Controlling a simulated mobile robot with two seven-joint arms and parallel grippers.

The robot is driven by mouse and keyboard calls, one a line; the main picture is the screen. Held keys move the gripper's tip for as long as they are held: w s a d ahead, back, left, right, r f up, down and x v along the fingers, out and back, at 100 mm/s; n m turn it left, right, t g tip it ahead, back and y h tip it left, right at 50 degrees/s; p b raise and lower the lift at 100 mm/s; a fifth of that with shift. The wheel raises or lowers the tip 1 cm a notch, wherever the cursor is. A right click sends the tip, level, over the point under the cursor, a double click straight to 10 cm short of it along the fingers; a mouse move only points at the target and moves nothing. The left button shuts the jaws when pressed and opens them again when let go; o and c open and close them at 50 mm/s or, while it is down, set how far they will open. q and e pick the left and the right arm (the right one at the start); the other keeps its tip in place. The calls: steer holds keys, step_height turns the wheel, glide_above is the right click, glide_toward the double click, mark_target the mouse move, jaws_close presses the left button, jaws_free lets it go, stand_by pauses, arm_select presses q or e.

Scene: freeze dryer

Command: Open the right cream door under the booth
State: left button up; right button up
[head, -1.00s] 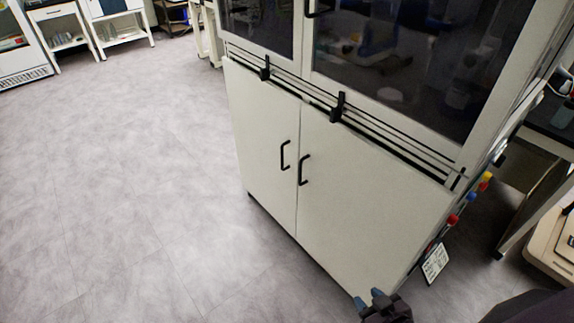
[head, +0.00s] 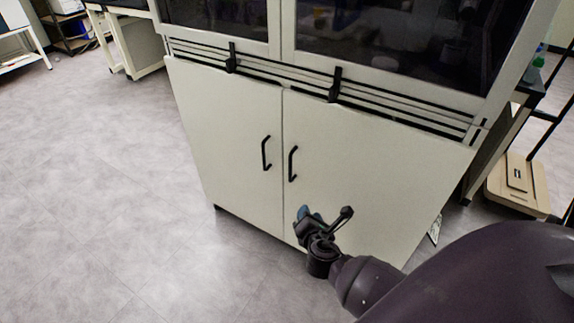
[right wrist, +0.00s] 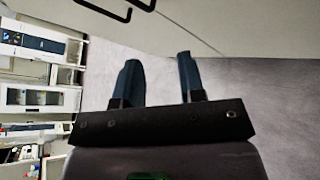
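The right cream door (head: 360,165) under the booth is closed, flush beside the left cream door (head: 225,130). Its black bar handle (head: 292,163) stands upright near the middle seam. My right gripper (head: 304,212) is in front of the lower part of the right door, below its handle and apart from it. In the right wrist view its two blue fingers (right wrist: 157,62) are spread with nothing between them. Black handles (right wrist: 103,9) show at the top edge there, beyond the fingertips. My left gripper is out of view.
The booth's dark glass front (head: 390,45) rises above the doors, with black clips (head: 335,84) on the rail below it. The left door has a similar handle (head: 266,153). Open grey floor (head: 100,190) lies to the left. A beige board (head: 515,185) is at right.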

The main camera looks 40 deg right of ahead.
mark_target(291, 163)
steer(key=w+d+n+t+h+b, duration=0.1)
steer(key=w+d+n, duration=0.1)
steer(key=w, duration=0.3)
steer(key=w+d+r+n+t+h+b, duration=0.1)
steer(key=w+d+n, duration=0.1)
steer(key=w, duration=0.4)
steer(key=w+d+r+n+h+b, duration=0.1)
steer(key=w+d+n, duration=0.1)
steer(key=w, duration=0.3)
steer(key=shift+w+d+r+n+t+b, duration=0.15)
steer(key=shift+w+r+n+t+b, duration=0.2)
steer(key=shift+n, duration=0.35)
steer(key=shift+w+d, duration=0.3)
steer(key=shift+w, duration=0.25)
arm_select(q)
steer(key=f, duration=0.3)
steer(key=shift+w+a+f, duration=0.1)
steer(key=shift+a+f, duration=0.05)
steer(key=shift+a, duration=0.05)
arm_select(e)
steer(key=shift+w+d, duration=0.1)
steer(key=shift+w, duration=0.05)
steer(key=shift+r, duration=0.1)
steer(key=c, duration=0.7)
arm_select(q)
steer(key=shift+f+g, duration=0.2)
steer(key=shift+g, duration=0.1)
arm_select(e)
jaws_close()
